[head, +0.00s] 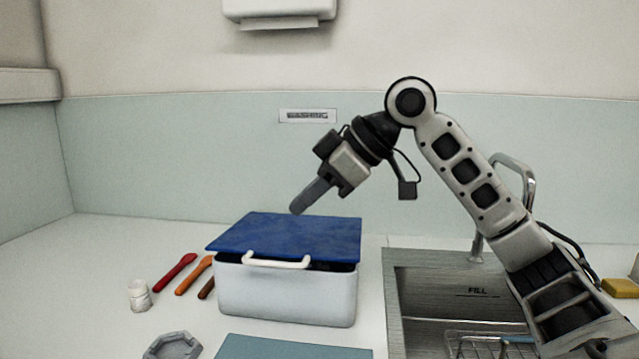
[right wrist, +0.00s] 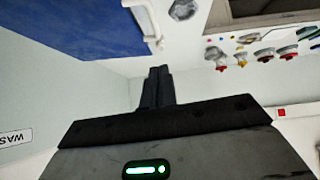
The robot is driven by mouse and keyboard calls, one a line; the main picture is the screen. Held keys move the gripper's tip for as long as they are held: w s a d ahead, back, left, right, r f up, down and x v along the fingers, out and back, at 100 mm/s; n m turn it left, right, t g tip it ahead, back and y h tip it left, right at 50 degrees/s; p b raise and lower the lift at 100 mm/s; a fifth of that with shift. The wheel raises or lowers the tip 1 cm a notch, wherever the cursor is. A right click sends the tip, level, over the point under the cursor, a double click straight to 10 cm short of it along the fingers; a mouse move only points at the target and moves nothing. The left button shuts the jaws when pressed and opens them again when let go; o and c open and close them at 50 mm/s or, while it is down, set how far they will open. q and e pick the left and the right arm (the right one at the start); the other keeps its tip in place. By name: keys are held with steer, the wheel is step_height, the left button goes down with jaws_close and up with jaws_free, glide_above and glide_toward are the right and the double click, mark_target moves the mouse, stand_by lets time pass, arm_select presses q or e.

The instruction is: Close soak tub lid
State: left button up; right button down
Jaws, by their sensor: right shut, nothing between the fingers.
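The soak tub (head: 286,294) is a white box on the counter. Its flat blue lid (head: 290,236) lies over the top, and a dark gap shows between lid and rim at the front right. A white bar handle (head: 276,261) is at the lid's front edge. My right gripper (head: 298,208) is shut and empty, pointing down at the lid's back edge; I cannot tell if it touches. In the right wrist view the shut fingers (right wrist: 158,84) show below the blue lid (right wrist: 70,28) and white handle (right wrist: 146,20). My left gripper is out of view.
A steel sink (head: 440,290) with a wire rack (head: 490,345) and tap is to the right. Red (head: 174,272) and orange (head: 194,275) utensils, a white jar (head: 139,296) and a grey dish (head: 172,346) are left. A teal mat (head: 290,347) lies in front.

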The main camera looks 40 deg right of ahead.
glide_above(285, 263)
steer(key=f, duration=0.4)
steer(key=shift+s+a+f, duration=0.1)
steer(key=shift+a, duration=0.1)
step_height(285, 263, down, 2)
steer(key=shift+d+f+b, duration=0.15)
steer(key=shift+f+b, duration=0.1)
steer(key=shift+b, duration=0.15)
steer(key=shift+f, duration=0.45)
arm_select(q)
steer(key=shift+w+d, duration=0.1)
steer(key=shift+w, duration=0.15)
